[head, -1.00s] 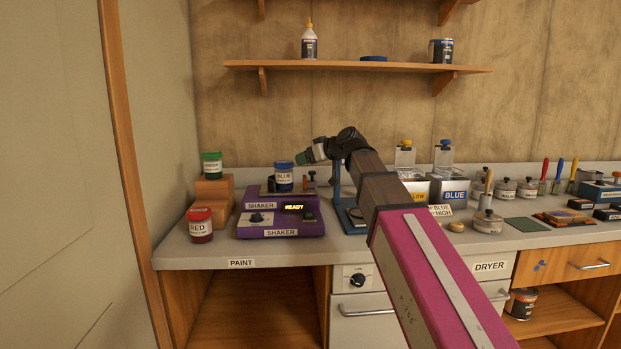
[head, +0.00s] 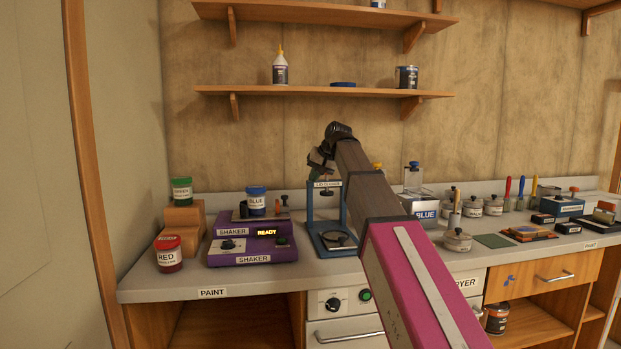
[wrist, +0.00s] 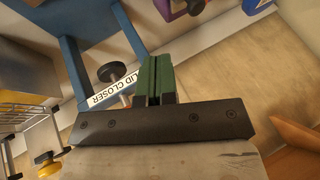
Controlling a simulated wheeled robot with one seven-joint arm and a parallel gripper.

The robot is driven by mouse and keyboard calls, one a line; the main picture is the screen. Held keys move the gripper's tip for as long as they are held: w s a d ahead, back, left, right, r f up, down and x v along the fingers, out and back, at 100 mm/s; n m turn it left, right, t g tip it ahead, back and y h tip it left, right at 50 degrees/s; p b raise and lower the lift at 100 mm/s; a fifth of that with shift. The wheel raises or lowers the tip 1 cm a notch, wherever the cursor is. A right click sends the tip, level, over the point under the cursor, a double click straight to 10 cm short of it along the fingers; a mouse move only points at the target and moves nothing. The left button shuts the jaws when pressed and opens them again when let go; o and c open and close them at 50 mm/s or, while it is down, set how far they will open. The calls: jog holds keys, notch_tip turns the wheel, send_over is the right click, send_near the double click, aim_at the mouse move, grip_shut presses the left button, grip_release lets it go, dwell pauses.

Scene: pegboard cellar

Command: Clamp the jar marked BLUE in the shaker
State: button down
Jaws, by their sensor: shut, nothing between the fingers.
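The jar marked BLUE (head: 256,202), with a blue lid, stands upright on the purple shaker (head: 240,248) in the head view. The shaker's display reads READY. I cannot tell whether the jar is clamped. My gripper (head: 318,160) is up and to the right of the jar, by the top of the blue lid closer, and apart from the jar. In the wrist view, the green fingers (wrist: 155,75) are together with nothing between them.
The blue lid closer (head: 313,215) stands right of the shaker and shows in the wrist view (wrist: 72,70). A RED jar (head: 168,255) stands left of the shaker. A green-lidded jar (head: 181,190) is on wooden steps (head: 183,216). A wall shelf (head: 300,91) is above.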

aim_at(280, 207)
jog(key=w+a+f, duration=0.2)
jog(key=a+f, duration=0.4)
jog(key=a, duration=0.1)
jog(key=shift+a+f, duration=0.2)
jog(key=shift+f, duration=0.2)
jog(key=shift+s+a, duration=0.2)
jog(key=shift+a, duration=0.65)
jog(key=shift+s+a, duration=0.2)
jog(key=shift+a, duration=0.65)
jog(key=shift+s+a, duration=0.2)
jog(key=shift+a, duration=0.65)
